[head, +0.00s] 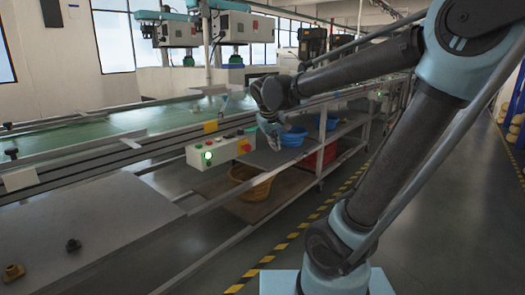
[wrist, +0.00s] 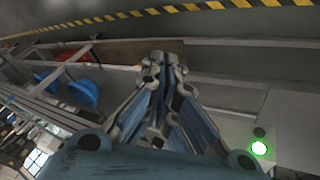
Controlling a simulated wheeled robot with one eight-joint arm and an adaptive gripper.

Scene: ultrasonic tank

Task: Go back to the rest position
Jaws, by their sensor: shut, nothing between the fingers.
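My gripper (head: 274,140) hangs at the end of my raised arm, in front of the conveyor line and just right of a control box (head: 222,151) with a lit green button. In the wrist view my gripper (wrist: 166,58) has its fingers together, with nothing held between them. The green light (wrist: 259,148) shows at the lower right of the wrist view. The gripper seems apart from the box, though the exact gap cannot be told.
A grey table (head: 90,225) with two small parts is at lower left. Open floor (head: 440,190) with a striped line lies right.

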